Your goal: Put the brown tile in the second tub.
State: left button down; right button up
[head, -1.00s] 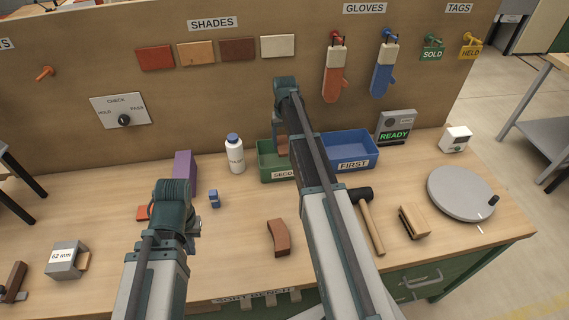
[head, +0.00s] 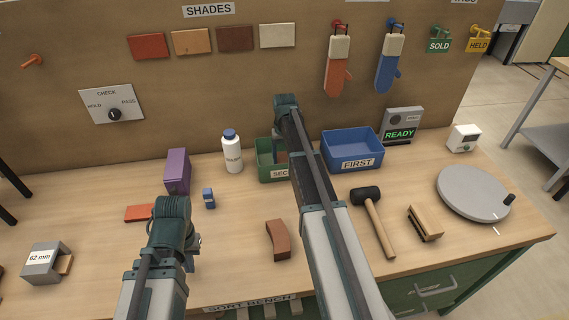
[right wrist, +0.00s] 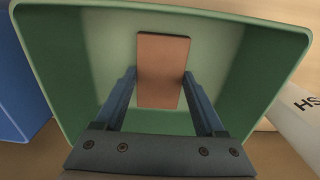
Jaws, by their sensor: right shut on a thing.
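The brown tile (right wrist: 163,72) is a flat reddish-brown block between the two fingers of my right gripper (right wrist: 160,80) in the right wrist view. The gripper is shut on it and reaches down into the green tub (right wrist: 60,55), whose walls surround the tile. In the head view the green tub (head: 264,172) carries a partly hidden label starting "SEC". A bit of the brown tile (head: 281,157) shows there beside my right arm. I cannot tell whether the tile touches the tub floor. My left gripper (head: 192,243) hangs over the front left of the bench, its fingers mostly hidden.
A blue tub (head: 338,140) labelled FIRST stands right of the green one. A white bottle (head: 232,155) stands close on its left.

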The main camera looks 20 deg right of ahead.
pick_arm(q)
jog(key=shift+f, duration=0.15)
pick_arm(e)
jog(key=shift+f, duration=0.15)
pick_arm(q)
jog(key=shift+f, duration=0.1)
pick_arm(e)
jog(key=shift+f, duration=0.1)
pick_arm(q)
jog(key=shift+f, duration=0.15)
pick_arm(e)
jog(key=shift+f, duration=0.15)
jog(key=o, duration=1.5)
pick_arm(q)
jog(key=shift+r, duration=0.2)
pick_arm(e)
jog(key=shift+r, duration=0.2)
